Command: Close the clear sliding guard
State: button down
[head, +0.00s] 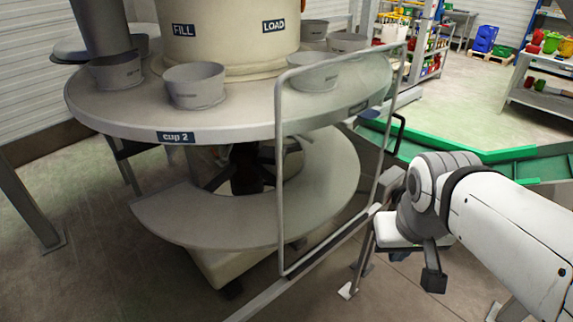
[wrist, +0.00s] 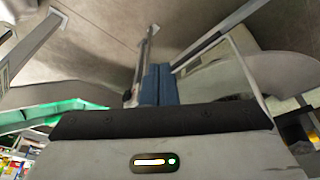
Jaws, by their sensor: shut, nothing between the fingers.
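The clear sliding guard (head: 280,180) stands upright in the head view, a see-through pane in a thin grey frame at the right side of the round machine. Its lower edge is at a slanting rail (head: 262,303) that runs on past it to the lower left. A black loop handle (head: 401,133) shows at its far right edge. My gripper (wrist: 156,85) is shut and empty in the wrist view, its bluish fingers together. In the head view my wrist is just right of the guard's lower right end; I cannot tell whether the fingers touch the guard.
The machine's round table (head: 235,120) carries several grey cups around a cream drum (head: 225,40). A lower curved shelf (head: 205,215) lies beneath. A green-edged conveyor (head: 440,151) runs behind my arm. Open floor lies at the lower left.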

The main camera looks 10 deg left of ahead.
jog(key=w+a+r+n+t+b, duration=0.15)
jog(key=a+b, duration=0.25)
jog(key=a, duration=0.5)
jog(key=a+r+n+t+b, duration=0.1)
jog(key=a+r+n+b, duration=0.25)
jog(key=a, duration=0.55)
jog(key=w+a+r+n+t+b, duration=0.15)
jog(key=a+b, duration=0.25)
jog(key=a, duration=0.5)
jog(key=w+d+f, duration=0.2)
jog(key=w+f, duration=0.5)
jog(key=w, duration=0.1)
jog(key=shift+w+d+f+n+b, duration=0.2)
jog(key=shift+w+d+n+b, duration=0.1)
jog(key=shift+w+d+n, duration=0.1)
jog(key=shift+w+a, duration=0.1)
